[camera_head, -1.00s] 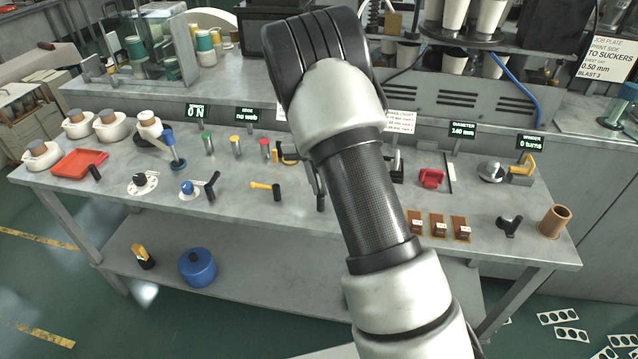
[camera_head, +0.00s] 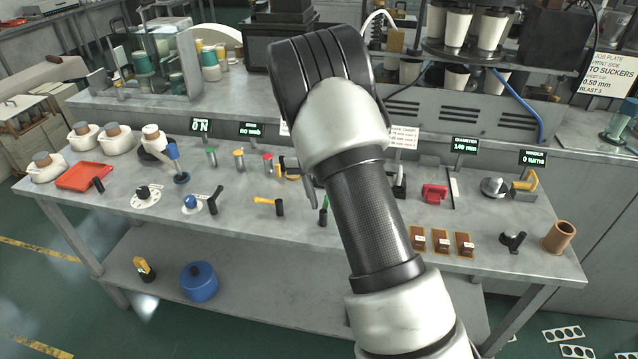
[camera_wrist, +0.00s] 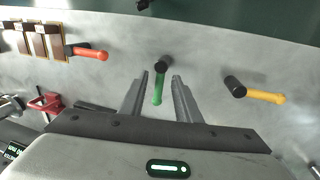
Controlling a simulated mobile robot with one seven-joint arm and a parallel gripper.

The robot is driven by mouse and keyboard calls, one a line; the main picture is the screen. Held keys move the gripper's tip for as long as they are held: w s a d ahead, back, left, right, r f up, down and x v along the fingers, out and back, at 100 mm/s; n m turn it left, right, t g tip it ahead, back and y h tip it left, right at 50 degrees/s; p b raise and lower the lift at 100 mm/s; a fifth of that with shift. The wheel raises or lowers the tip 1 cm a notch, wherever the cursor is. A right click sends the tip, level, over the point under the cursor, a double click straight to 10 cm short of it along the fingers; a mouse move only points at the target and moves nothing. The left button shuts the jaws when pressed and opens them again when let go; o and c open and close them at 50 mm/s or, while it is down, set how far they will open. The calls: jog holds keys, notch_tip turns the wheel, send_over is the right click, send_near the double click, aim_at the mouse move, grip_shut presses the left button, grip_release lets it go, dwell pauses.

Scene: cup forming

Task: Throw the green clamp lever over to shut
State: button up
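The green clamp lever (camera_wrist: 158,88) shows in the wrist view with its handle pointing toward my gripper from a black pivot (camera_wrist: 162,62). My gripper (camera_wrist: 160,77) is open, with one finger on each side of the green handle in the picture. A gap shows between the handle and each finger; I cannot tell the height difference. In the head view, a small part of the green lever (camera_head: 324,203) shows just left of my arm, above its black pivot. There my arm hides most of the gripper.
A yellow lever (camera_wrist: 265,96) and an orange-red lever (camera_wrist: 91,53) stand on either side of the green one. The yellow lever (camera_head: 265,201) also shows in the head view. Brown blocks (camera_head: 441,240) and a brown cup (camera_head: 558,236) are to the right on the grey bench (camera_head: 370,235).

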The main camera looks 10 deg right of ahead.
jog(key=w+a+r+p, duration=0.1)
jog(key=a+r, duration=0.2)
jog(key=r, duration=1.3)
jog(key=shift+w+r, duration=0.2)
jog(key=shift+r, duration=0.2)
jog(key=s+d+r+n+t+y+p, duration=0.1)
jog(key=s+r+n+t+y+p, duration=0.3)
jog(key=s+r, duration=1.2)
jog(key=s+n+t+h+p, duration=0.1)
jog(key=s+t+h+p, duration=0.1)
jog(key=s, duration=1.4)
jog(key=shift+a+t+p, duration=0.3)
jog(key=shift+a+p, duration=0.15)
jog(key=shift+p, duration=0.3)
